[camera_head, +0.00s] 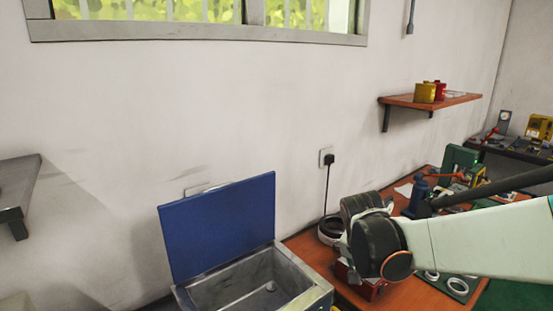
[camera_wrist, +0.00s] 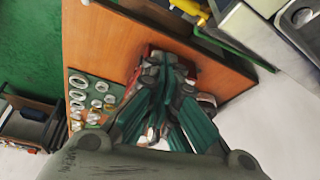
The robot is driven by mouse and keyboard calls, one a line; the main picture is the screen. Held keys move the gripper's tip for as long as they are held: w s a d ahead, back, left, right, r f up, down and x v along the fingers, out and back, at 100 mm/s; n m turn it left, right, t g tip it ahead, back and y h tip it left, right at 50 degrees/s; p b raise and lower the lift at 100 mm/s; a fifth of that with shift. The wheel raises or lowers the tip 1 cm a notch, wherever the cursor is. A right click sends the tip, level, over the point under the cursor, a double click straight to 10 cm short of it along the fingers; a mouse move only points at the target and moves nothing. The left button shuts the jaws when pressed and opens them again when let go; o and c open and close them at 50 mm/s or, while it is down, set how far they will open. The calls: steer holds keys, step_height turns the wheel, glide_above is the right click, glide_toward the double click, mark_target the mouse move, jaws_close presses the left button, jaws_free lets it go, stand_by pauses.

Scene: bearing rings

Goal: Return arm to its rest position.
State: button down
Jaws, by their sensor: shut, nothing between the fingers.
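My gripper (camera_wrist: 167,75) shows in the wrist view, its dark green fingers drawn together with nothing between them. It is over the orange-brown worktable (camera_wrist: 100,40), with a red and dark object partly hidden behind the fingers. In the head view my arm reaches in from the right edge, its pale link ending in a dark joint above the worktable (camera_head: 415,297). The gripper itself cannot be made out there. A green board with several pale bearing rings (camera_wrist: 97,103) lies to the left of the fingers in the wrist view; some rings (camera_head: 457,285) show below my arm in the head view.
An open metal basin (camera_head: 250,284) with a raised blue lid (camera_head: 218,228) stands left of the table. A blue tool (camera_head: 418,194) and a green device (camera_head: 458,160) stand behind my arm. A wall shelf (camera_head: 430,101) holds yellow and red containers. The wall area above the basin is clear.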

steer(key=s+a+r+n+t+y, duration=0.1)
steer(key=s+r+n+t, duration=0.1)
steer(key=s, duration=0.8)
steer(key=s+a+r+n+t+y, duration=0.1)
steer(key=s+r+n, duration=0.4)
steer(key=s, duration=0.4)
steer(key=shift+s+r+n+t, duration=0.15)
steer(key=shift+s+n+t, duration=0.2)
steer(key=shift+n+t, duration=0.05)
